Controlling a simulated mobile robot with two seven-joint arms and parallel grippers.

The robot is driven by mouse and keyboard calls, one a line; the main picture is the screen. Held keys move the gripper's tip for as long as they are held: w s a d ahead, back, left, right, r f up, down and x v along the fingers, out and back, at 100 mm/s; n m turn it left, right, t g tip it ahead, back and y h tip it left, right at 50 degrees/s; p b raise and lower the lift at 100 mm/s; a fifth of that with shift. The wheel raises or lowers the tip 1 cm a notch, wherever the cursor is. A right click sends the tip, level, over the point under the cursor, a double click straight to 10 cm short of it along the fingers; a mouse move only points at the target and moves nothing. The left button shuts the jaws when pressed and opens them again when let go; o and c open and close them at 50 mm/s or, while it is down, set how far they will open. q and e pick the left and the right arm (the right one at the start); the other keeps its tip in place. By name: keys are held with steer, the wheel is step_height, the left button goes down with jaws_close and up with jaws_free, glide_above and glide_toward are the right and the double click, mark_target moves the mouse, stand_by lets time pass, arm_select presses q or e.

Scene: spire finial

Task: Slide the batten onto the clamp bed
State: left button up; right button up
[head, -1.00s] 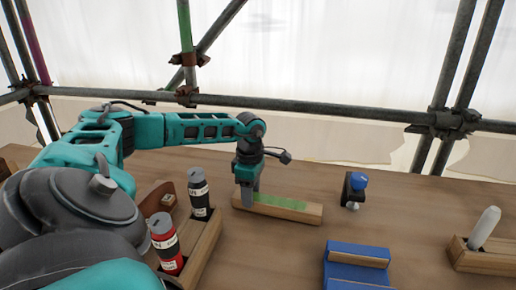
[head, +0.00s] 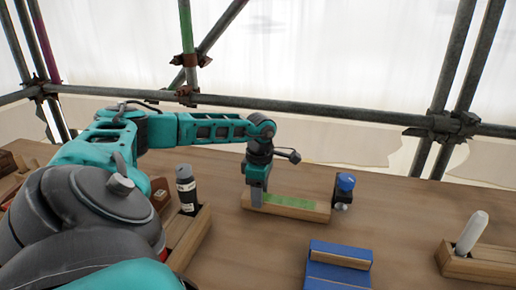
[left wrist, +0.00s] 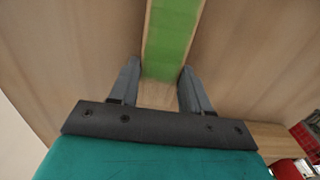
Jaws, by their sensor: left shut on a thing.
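The batten (head: 312,211) is a long wooden bar with a green strip on top, lying flat on the bench. My left gripper (head: 257,203) points down and is shut on it near its left end. In the left wrist view the gripper's grey fingers (left wrist: 158,78) stand on either side of the batten (left wrist: 172,32). A dark clamp with a blue knob (head: 345,182) stands just past the batten's right end; I cannot tell whether they touch. My right gripper is not in view.
A blue block with a wooden strip (head: 338,272) lies in front of the batten. A wooden holder with a white rounded stick (head: 472,232) stands at right. Scaffold pipes cross behind the bench.

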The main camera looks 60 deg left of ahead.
mark_target(313, 206)
arm_select(q)
steer(key=shift+w+d, duration=1.55)
steer(key=shift+d, duration=0.3)
steer(key=shift+w+d, duration=1.55)
steer(key=shift+d, duration=0.25)
steer(key=shift+w+d, duration=1.55)
steer(key=shift+d, duration=0.3)
steer(key=o, duration=1.3)
steer(key=shift+f, duration=0.1)
steer(key=shift+o, duration=0.2)
step_height(313, 206, up, 13)
steer(key=shift+s, duration=0.1)
